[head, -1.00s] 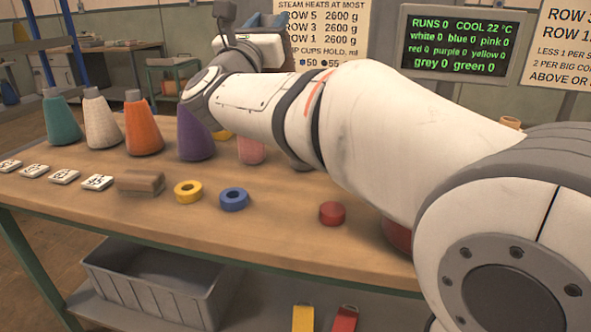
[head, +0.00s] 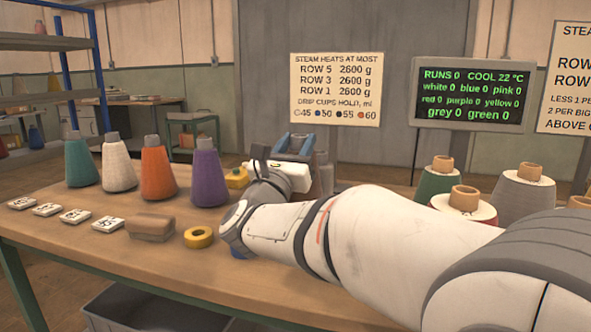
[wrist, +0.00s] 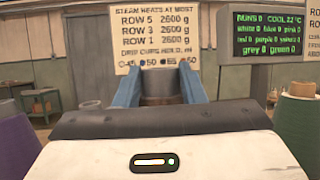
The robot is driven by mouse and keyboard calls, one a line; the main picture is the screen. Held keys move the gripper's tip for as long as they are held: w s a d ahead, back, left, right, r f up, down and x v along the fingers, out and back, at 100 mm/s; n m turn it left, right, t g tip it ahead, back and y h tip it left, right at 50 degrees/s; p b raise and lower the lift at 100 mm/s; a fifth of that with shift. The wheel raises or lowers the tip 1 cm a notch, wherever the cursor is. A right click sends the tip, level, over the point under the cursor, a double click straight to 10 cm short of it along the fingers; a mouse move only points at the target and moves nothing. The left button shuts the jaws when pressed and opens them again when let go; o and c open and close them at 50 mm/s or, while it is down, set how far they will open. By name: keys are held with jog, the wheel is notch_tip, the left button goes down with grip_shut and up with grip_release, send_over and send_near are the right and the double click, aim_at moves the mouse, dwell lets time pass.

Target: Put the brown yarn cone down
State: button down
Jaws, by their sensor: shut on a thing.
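My gripper (head: 300,147) is over the table beyond the bend of my arm, with its blue fingers shut on a cone. Only a grey, brownish-banded tip of this held cone (wrist: 160,88) shows between the fingers in the wrist view. Its body is hidden by my gripper and wrist, so its yarn colour is not clear. I cannot tell whether its base touches the wooden table (head: 105,245). A purple cone (head: 208,178) stands left of my gripper, and it also shows at the left edge of the wrist view (wrist: 14,150).
Orange (head: 158,175), white (head: 118,168) and teal (head: 80,163) cones stand in a row at left. A yellow ring (head: 199,237), brown block (head: 151,227) and numbered tiles lie in front. Green (head: 433,185), red-and-white (head: 465,205) and grey (head: 523,195) cones stand at right.

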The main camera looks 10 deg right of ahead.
jog(key=shift+f+b, duration=0.5)
jog(key=shift+f, duration=1.5)
jog(key=shift+f+b, duration=0.15)
jog(key=shift+b, duration=0.15)
jog(key=c, duration=0.9)
grip_release()
jog(key=p+v, duration=0.1)
jog(key=v, duration=1.1)
